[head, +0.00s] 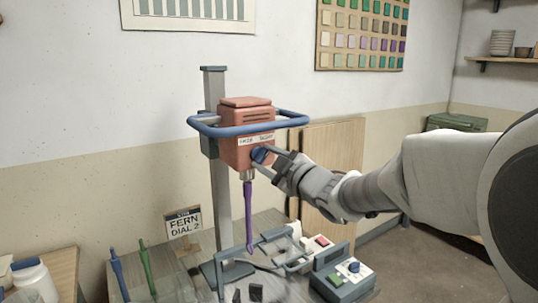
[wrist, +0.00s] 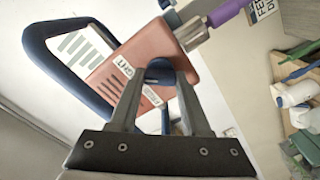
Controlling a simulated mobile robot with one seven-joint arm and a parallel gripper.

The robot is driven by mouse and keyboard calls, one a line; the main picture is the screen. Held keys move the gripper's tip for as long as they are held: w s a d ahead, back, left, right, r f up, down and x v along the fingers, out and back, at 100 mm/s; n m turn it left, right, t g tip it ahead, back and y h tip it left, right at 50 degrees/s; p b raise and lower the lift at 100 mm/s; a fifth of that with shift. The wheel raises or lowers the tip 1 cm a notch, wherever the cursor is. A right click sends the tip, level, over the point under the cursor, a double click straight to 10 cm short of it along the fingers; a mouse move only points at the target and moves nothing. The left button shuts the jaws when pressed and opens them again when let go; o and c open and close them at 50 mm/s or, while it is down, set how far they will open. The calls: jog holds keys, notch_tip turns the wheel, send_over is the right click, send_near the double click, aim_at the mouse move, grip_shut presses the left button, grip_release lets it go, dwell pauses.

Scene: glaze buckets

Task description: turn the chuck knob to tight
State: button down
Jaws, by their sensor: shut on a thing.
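The blue chuck knob (head: 258,154) is on the front of the red-orange mixer head (head: 247,125), just below a white label strip. My gripper (head: 265,159) reaches in from the right and its two fingers are shut on the knob. In the wrist view the knob (wrist: 159,70) shows between the fingertips, which partly hide it. One end of the label reads "...GHT" there; the fingers cover part of the strip. I cannot tell which way the knob points. A purple stirring rod (head: 248,213) hangs from the chuck (head: 247,174) below the head.
A blue guard ring (head: 205,131) surrounds the head, close above my gripper. A grey column (head: 221,200) stands behind. Below are a sign (head: 184,223) reading "FERN DIAL 2", blue and green tools (head: 147,268) and a grey control box (head: 344,279).

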jog(key=shift+m, duration=0.5)
jog(key=shift+c, duration=1.8)
grip_release()
jog(key=p+v, duration=0.1)
jog(key=v, duration=1.6)
jog(key=shift+s+d, duration=0.15)
